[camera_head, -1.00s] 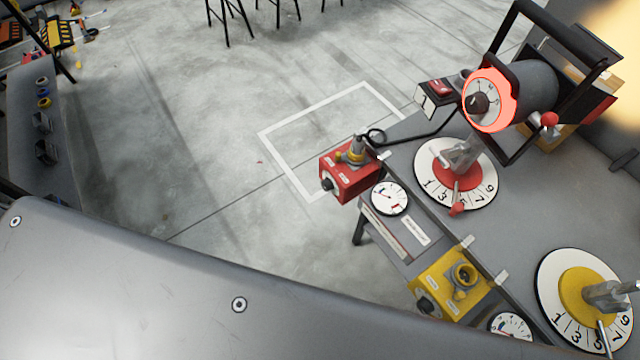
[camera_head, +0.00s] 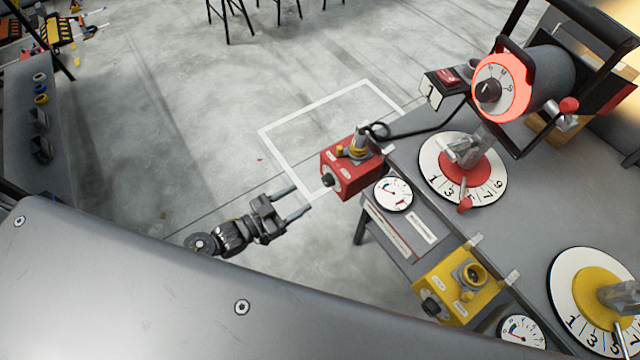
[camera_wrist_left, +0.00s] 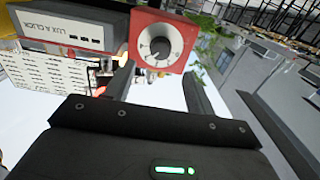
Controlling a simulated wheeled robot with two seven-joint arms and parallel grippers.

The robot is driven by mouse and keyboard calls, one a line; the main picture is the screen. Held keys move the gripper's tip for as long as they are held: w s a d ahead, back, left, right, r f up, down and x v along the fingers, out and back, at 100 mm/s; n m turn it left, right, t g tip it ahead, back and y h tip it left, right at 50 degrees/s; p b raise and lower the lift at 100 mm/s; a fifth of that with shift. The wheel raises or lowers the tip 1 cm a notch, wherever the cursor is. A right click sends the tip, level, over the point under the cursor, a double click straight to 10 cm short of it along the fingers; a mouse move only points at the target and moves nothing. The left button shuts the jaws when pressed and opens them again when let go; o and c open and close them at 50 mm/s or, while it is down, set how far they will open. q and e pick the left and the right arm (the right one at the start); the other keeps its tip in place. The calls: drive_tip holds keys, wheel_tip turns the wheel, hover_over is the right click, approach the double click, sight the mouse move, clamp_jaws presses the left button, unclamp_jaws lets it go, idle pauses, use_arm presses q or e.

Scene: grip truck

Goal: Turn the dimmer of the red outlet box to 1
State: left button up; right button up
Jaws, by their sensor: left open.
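The red outlet box (camera_head: 352,170) is mounted at the left edge of the grey table, with a grey and yellow socket on top. Its black dimmer knob (camera_head: 327,180) faces left, towards my left gripper (camera_head: 303,199). The gripper is open and empty, its fingers pointing at the box's dial side from a short distance. In the left wrist view, the red box (camera_wrist_left: 183,38) shows its round white dial with the dark dimmer knob (camera_wrist_left: 159,47). The knob sits ahead of and between the open fingers, apart from them. The dial numbers are too small to read. My right gripper is not in view.
A yellow outlet box (camera_head: 455,287) sits nearer on the same table edge. A round gauge (camera_head: 393,194) is beside the red box. Open floor lies left of the boxes.

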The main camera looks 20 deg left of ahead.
sight(324, 183)
use_arm(q)
drive_tip(key=p+x, duration=0.1)
drive_tip(key=x, duration=0.7)
drive_tip(key=shift+w+d, duration=0.1)
drive_tip(key=shift+w, duration=0.15)
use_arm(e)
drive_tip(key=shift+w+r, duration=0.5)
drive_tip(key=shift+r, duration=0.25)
use_arm(q)
drive_tip(key=c, duration=1)
